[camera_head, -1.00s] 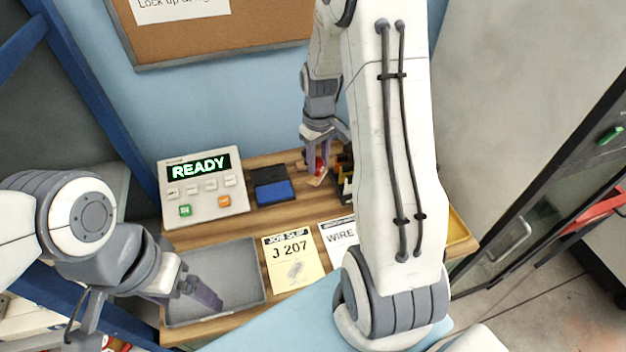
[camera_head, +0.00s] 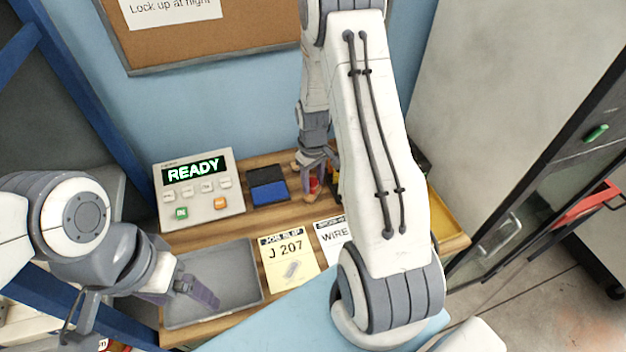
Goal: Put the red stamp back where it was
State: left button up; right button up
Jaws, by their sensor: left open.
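The red stamp (camera_head: 314,185) is small, with a red upper part and a light wooden-looking foot. It shows between the fingers of my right gripper (camera_head: 313,183), which points down and appears shut on it. The stamp is at the wooden bench, right of the blue ink pad; whether its foot touches the bench I cannot tell. A dark rack (camera_head: 335,188), partly hidden by my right arm, is just to its right. My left gripper (camera_head: 208,298) is open and empty, over the grey tray.
The grey tray (camera_head: 240,262) lies at the front left. A READY console (camera_head: 200,190) and a black-and-blue ink pad (camera_head: 268,192) stand behind it. The job slip (camera_head: 288,265) and wire card (camera_head: 333,236) lie in front of the stamp. A yellow tray (camera_head: 448,222) is at right.

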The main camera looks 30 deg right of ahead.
aim_at(313, 179)
jog(key=shift+o, duration=0.5)
jog(key=shift+r, duration=0.1)
jog(key=shift+r, duration=0.2)
jog(key=shift+w+r, duration=0.1)
jog(key=shift+r, duration=0.25)
notch_tip(313, 179, up, 11)
jog(key=b, duration=0.3)
jog(key=s+a+r+n, duration=0.1)
jog(key=s+a+r, duration=0.15)
jog(key=a, duration=0.65)
jog(key=s+a+r+n, duration=0.2)
jog(key=s+a, duration=0.2)
jog(key=a, duration=0.4)
jog(key=s+a+n, duration=0.1)
jog(key=s+a, duration=0.3)
jog(key=s, duration=0.3)
jog(key=s+a+r+n+y, duration=0.1)
jog(key=s+a, duration=0.4)
jog(key=s, duration=0.3)
jog(key=shift+s+r+n, duration=0.3)
jog(key=shift+n, duration=0.1)
